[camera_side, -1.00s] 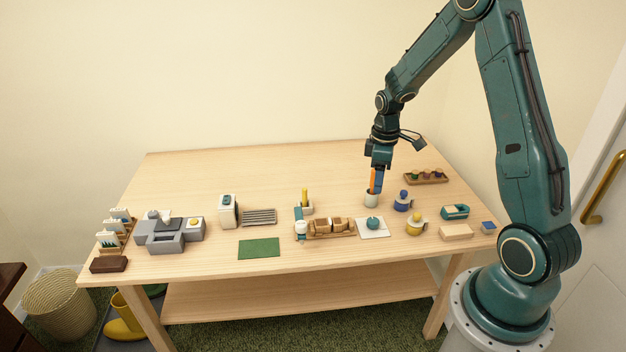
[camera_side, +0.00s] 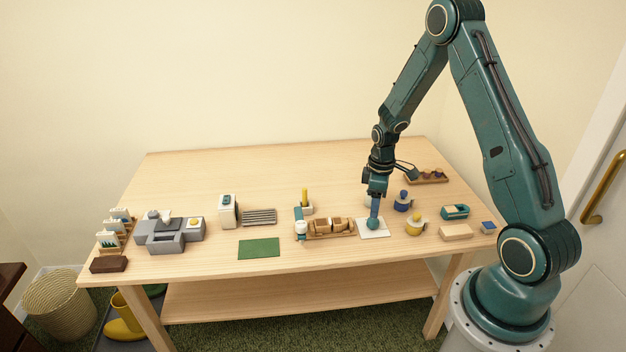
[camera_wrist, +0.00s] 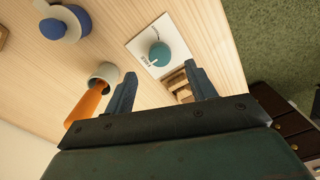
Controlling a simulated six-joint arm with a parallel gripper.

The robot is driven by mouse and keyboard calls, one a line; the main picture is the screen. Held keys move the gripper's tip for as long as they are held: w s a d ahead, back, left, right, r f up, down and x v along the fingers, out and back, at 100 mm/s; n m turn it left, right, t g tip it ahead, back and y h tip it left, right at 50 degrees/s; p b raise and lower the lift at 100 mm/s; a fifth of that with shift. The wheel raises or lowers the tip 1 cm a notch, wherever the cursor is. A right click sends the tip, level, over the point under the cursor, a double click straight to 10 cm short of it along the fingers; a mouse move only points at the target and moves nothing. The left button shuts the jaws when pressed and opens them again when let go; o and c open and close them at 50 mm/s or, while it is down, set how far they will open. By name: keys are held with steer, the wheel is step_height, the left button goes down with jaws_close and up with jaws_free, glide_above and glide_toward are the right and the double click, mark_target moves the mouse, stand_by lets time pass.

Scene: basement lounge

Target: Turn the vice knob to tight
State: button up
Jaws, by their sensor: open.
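A round teal knob (camera_side: 373,225) sits on a white plate (camera_side: 385,233) near the front of the table, right of middle. In the wrist view the knob (camera_wrist: 160,54) has a pale pointer mark, and the plate (camera_wrist: 137,43) carries small dark print that I cannot read. My gripper (camera_side: 374,215) points down at the knob from just above. In the wrist view its two fingers (camera_wrist: 160,72) are apart and empty, with the knob showing beyond and between the tips. I cannot tell whether they touch it.
A pale cup (camera_wrist: 104,73) with an orange-handled thing (camera_wrist: 86,104) stands close by, mostly hidden in the side view. A wooden tray (camera_side: 330,234) lies left of the plate. A yellow piece (camera_side: 414,228) and a blue piece (camera_side: 402,201) stand right.

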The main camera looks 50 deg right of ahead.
mark_target(373, 220)
steer(key=shift+f, duration=2.75)
steer(key=shift+c, duration=0.3)
steer(key=c, duration=0.9)
